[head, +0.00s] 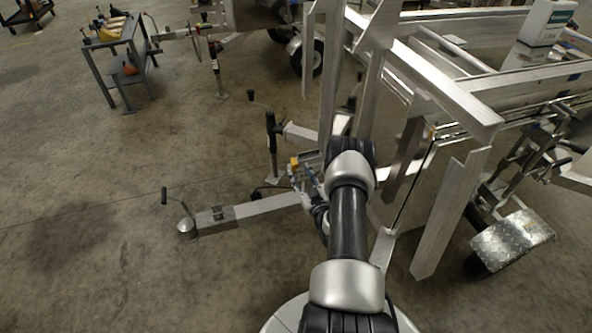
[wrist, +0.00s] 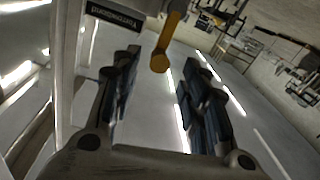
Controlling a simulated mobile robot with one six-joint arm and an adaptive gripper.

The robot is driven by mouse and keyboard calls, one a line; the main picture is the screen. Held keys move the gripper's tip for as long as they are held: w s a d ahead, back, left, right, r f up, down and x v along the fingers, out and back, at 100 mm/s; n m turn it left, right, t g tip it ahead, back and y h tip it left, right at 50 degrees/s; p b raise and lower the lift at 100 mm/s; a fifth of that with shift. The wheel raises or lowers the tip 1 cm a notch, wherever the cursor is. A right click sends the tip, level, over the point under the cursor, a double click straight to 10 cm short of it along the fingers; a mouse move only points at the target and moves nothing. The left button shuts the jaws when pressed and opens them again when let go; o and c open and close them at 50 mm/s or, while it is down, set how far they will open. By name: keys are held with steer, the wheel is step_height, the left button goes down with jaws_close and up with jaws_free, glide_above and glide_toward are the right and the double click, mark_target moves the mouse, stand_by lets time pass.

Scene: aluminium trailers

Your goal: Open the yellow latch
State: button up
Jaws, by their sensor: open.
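The yellow latch (wrist: 164,48) hangs down with a rounded lower end in the upper middle of the wrist view. My gripper (wrist: 162,68) is open and empty, with one dark finger on each side of the picture's middle. The latch's lower end shows between the fingertips, and I see no contact with either finger. A small yellow spot (head: 294,162) shows in the head view beside the trailer's drawbar. It may be the latch, but it is too small to tell. My arm hides much of the gripper in the head view.
The trailer's metal drawbar (head: 255,209) reaches left, with a jack post (head: 271,145) behind it. Upright metal beams (head: 330,70) stand close to my arm. A metal frame post (wrist: 68,70) is left of my gripper.

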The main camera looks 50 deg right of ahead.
mark_target(296, 167)
steer(key=b+x, duration=0.1)
steer(key=x, duration=0.4)
jaws_close()
stand_by(0.5)
